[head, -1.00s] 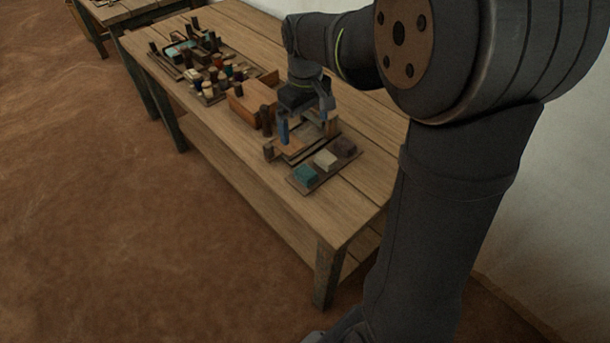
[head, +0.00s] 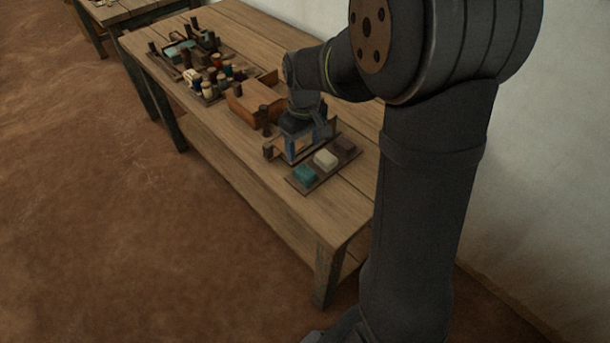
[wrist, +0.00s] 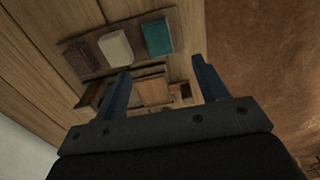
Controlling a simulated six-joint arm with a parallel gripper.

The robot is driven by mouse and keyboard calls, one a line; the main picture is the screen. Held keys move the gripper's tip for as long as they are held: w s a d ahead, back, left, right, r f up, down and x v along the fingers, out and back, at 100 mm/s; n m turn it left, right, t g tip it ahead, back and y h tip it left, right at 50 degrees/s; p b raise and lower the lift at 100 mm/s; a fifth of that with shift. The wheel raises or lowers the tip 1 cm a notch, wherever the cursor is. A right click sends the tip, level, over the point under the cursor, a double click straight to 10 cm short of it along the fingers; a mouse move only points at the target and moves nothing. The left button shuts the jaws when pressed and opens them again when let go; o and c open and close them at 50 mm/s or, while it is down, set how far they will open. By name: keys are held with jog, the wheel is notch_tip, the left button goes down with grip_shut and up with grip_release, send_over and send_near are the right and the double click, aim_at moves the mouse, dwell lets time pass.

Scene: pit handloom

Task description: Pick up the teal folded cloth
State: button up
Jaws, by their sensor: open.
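The teal folded cloth (head: 306,174) lies at the near left end of a flat dark board (head: 318,182) on the wooden table. A cream folded cloth (head: 326,158) and a dark brown one (head: 345,145) lie beside it in a row. In the wrist view the teal cloth (wrist: 157,37) is at the top, beyond the fingers. My gripper (head: 303,150) is open and empty, above a small wooden frame just behind the board. In the wrist view its two blue fingers (wrist: 160,85) are spread apart, with the wooden frame showing between them.
The small wooden frame (head: 283,152) stands under my gripper. A wooden box (head: 250,105), dark spools and several thread bobbins (head: 213,82) crowd the table further back. The table's front end (head: 330,222) is bare.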

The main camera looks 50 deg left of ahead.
aim_at(305, 174)
notch_tip(305, 174, down, 11)
jog(key=shift+w+d+r, duration=0.1)
jog(key=shift+w+r, duration=0.05)
dwell(0.4)
jog(key=shift+c, duration=0.3)
jog(key=c, duration=1)
